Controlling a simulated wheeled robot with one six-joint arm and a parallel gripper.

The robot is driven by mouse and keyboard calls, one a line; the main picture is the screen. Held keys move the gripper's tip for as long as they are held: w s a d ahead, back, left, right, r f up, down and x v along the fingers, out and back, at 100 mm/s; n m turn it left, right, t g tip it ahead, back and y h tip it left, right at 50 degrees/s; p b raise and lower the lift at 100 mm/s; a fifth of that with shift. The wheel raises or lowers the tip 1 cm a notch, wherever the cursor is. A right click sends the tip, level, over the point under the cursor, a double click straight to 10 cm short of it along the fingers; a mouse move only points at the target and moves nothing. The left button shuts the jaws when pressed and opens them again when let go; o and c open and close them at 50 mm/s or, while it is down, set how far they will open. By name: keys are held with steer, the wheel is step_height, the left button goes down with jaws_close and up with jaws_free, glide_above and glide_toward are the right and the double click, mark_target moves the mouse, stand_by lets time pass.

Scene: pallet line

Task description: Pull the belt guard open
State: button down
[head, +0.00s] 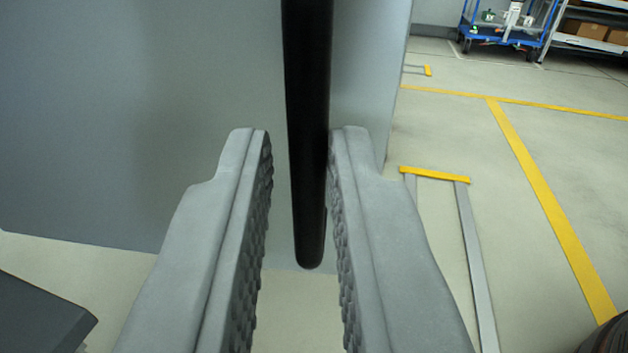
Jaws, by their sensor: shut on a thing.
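The belt guard (130,110) is a large flat grey panel filling the left and middle of the head view. A black upright bar, its handle (308,50), runs down from the top edge and ends in a rounded tip below my fingertips. My gripper (301,140) is shut on the handle, with one grey ridged finger on each side of it. The right finger lies against the bar; a narrow strip of panel shows between the left finger and the bar. The handle's upper end is out of view.
Pale floor with yellow lines (545,190) lies open to the right. A low grey frame with a yellow end (435,174) stands on it. A blue cart (510,25) and a shelf with boxes (590,30) are at the back right. A dark block (40,315) is at lower left.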

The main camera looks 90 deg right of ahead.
steer(key=w+a, duration=0.2)
steer(key=a, duration=0.1)
steer(key=w+a, duration=0.1)
steer(key=a, duration=0.1)
steer(key=shift+r, duration=0.15)
steer(key=c, duration=1.5)
jaws_free()
steer(key=shift+d, duration=0.1)
steer(key=shift+s, duration=0.15)
steer(key=a, duration=0.5)
steer(key=s+a, duration=0.1)
steer(key=a, duration=1.1)
steer(key=shift+s+a, duration=0.25)
